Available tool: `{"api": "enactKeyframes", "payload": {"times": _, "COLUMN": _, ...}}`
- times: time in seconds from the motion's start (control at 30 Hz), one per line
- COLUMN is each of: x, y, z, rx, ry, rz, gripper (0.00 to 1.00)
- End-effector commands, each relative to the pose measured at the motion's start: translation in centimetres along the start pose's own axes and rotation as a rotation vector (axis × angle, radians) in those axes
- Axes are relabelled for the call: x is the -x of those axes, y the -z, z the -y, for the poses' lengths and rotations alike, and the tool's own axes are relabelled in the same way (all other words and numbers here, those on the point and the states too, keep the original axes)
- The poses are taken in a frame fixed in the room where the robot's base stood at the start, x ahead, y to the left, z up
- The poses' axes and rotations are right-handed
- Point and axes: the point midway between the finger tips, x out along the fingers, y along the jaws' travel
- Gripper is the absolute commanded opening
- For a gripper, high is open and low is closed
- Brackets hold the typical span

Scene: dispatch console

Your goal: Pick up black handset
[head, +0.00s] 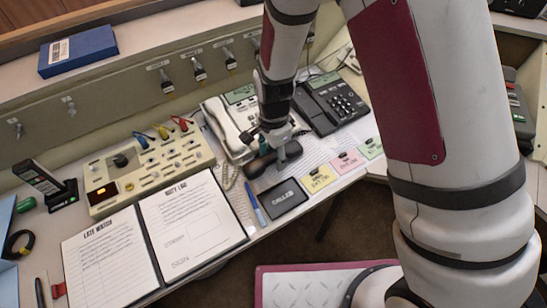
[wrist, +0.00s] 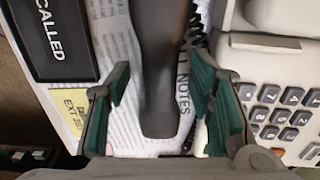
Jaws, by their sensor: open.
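The black handset (head: 259,163) lies on papers on the desk, in front of the white phone. In the wrist view the dark grey handset (wrist: 160,70) runs from the top edge down between my fingers, and its upper end is out of frame. My gripper (wrist: 162,100) is open, with one green-padded finger on each side of the handset. A gap shows on both sides, so the fingers look apart from it. In the head view my gripper (head: 284,151) is low over the handset and hides part of it.
A white phone (head: 232,128) and a black desk phone (head: 332,104) stand behind. A black "CALLED" pad (head: 283,199), a blue pen (head: 254,203) and coloured notes (head: 319,178) lie nearby. An open log binder (head: 192,221) and a switch console (head: 148,164) are to the left.

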Motion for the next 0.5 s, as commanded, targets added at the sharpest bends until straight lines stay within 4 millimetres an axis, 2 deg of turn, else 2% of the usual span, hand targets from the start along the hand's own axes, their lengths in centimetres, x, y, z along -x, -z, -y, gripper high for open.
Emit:
{"api": "enactKeyframes", "payload": {"times": 0.2, "x": -0.07, "y": -0.03, "z": 0.02, "rx": 0.0, "ry": 0.001, "rz": 0.0, "gripper": 0.48}}
{"api": "enactKeyframes", "payload": {"times": 0.27, "x": -0.07, "y": -0.03, "z": 0.02, "rx": 0.0, "ry": 0.001, "rz": 0.0, "gripper": 0.37}}
{"api": "enactKeyframes", "payload": {"times": 0.4, "x": -0.07, "y": -0.03, "z": 0.02, "rx": 0.0, "ry": 0.001, "rz": 0.0, "gripper": 0.05}}
{"api": "enactKeyframes", "payload": {"times": 0.43, "x": -0.07, "y": -0.03, "z": 0.02, "rx": 0.0, "ry": 0.001, "rz": 0.0, "gripper": 0.0}}
{"api": "enactKeyframes", "payload": {"times": 0.5, "x": -0.07, "y": -0.03, "z": 0.02, "rx": 0.0, "ry": 0.001, "rz": 0.0, "gripper": 0.0}}
